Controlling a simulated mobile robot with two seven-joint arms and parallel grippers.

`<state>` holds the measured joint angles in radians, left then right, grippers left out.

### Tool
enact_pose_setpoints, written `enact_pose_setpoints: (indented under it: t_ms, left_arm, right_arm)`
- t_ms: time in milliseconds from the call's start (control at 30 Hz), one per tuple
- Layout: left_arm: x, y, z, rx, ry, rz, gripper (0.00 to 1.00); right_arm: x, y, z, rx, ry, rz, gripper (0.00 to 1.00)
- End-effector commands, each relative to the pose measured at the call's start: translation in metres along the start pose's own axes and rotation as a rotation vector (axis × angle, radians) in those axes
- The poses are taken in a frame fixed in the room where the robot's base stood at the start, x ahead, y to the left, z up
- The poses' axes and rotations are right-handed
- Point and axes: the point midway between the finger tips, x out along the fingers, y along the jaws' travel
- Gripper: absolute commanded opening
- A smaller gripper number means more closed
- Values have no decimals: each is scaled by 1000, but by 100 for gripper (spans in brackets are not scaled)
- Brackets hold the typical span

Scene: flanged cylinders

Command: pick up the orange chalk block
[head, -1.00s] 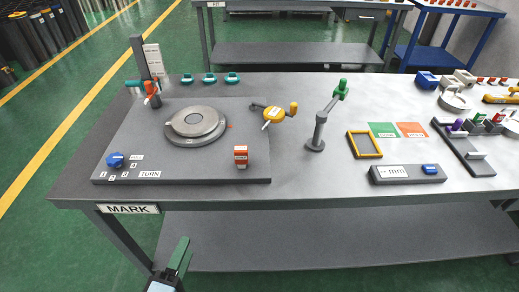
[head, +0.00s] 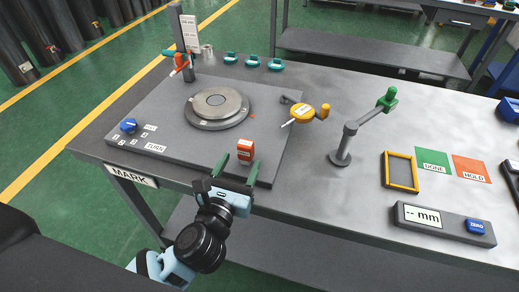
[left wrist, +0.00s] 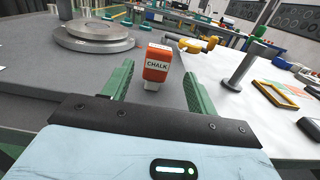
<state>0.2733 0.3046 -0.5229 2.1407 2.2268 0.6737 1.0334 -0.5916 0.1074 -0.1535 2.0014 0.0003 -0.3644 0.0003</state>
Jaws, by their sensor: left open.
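The orange chalk block (head: 246,150) stands upright near the front right corner of the dark grey plate (head: 165,110). In the left wrist view the block (left wrist: 157,66) shows a white label reading CHALK and sits ahead, between the lines of the two green fingers. My left gripper (head: 228,172) is open and empty, just in front of the block on its near side. In the left wrist view its fingers (left wrist: 157,88) are spread wide, and the block stands beyond them or near their tips. My right gripper is not in view.
A round metal turntable (head: 217,108) stands behind the block on the plate. A blue knob (head: 128,125) is at the plate's left.

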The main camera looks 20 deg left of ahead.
Motion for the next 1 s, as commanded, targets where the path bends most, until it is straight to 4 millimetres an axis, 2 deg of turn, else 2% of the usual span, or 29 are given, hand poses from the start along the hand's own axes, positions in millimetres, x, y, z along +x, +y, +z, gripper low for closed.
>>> enact_pose_setpoints:
  t_ms: [167,433,633,1000]
  left_arm:
    - [1,0,0,-8,2,-1,58]
    - [24,0,2,-6,-1,-1,58]
    - [30,0,1,-5,0,-1,58]
    - [74,2,3,-4,-1,-1,58]
  right_arm:
    - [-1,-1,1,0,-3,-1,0]
    - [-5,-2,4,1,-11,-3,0]
    - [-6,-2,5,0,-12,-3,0]
    - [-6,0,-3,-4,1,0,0]
